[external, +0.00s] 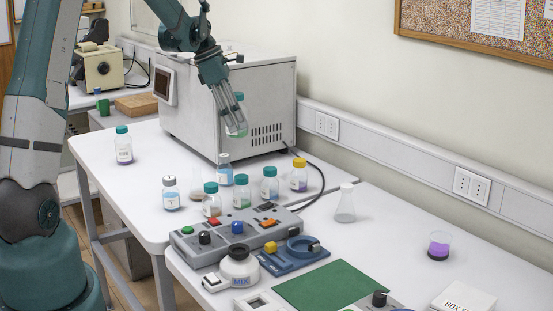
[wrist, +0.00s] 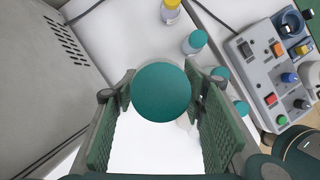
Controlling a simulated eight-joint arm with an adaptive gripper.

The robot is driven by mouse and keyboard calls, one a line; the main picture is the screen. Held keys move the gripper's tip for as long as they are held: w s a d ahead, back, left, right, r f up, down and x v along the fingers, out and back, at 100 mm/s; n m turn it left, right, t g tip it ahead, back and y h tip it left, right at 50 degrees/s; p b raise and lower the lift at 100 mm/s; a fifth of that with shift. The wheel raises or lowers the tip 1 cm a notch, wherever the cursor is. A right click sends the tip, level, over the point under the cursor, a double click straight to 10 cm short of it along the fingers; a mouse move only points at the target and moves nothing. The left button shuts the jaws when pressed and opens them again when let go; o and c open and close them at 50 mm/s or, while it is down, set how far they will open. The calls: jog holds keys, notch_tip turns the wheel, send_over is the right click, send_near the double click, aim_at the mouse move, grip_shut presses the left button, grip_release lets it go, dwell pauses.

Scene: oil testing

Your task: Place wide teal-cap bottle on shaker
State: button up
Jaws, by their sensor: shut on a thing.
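My gripper (external: 234,118) is shut on a teal-cap bottle (external: 239,130) and holds it in the air in front of the grey oven-like box. In the wrist view the round teal cap (wrist: 162,92) sits between the two fingers and hides most of the bottle. A round white-and-dark device marked MIX (external: 240,272) and a blue device with a ring (external: 290,256) stand on the near table, apart from the held bottle. I cannot tell for certain which of them is the shaker.
Several capped bottles stand below my gripper, including a yellow-capped one (external: 299,176) and a teal-capped one (external: 270,184). The grey box (external: 240,105) is close behind my gripper.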

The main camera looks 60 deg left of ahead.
jog(key=s+a+f+n+b, duration=0.1)
jog(key=s+a+f, duration=0.2)
jog(key=s+a, duration=0.8)
jog(key=s+a+f+n+b, duration=0.1)
jog(key=s+a+f, duration=0.2)
jog(key=s+a, duration=0.8)
jog(key=a, duration=0.3)
jog(key=shift+s+a+f+n+t+y, duration=0.25)
jog(key=shift+s+f+n+t+y, duration=0.05)
jog(key=shift+f+y, duration=0.1)
jog(key=shift+r, duration=0.1)
notch_tip(320, 180, down, 6)
jog(key=shift+f, duration=0.2)
jog(key=shift+f, duration=1.85)
jog(key=shift+f, duration=0.1)
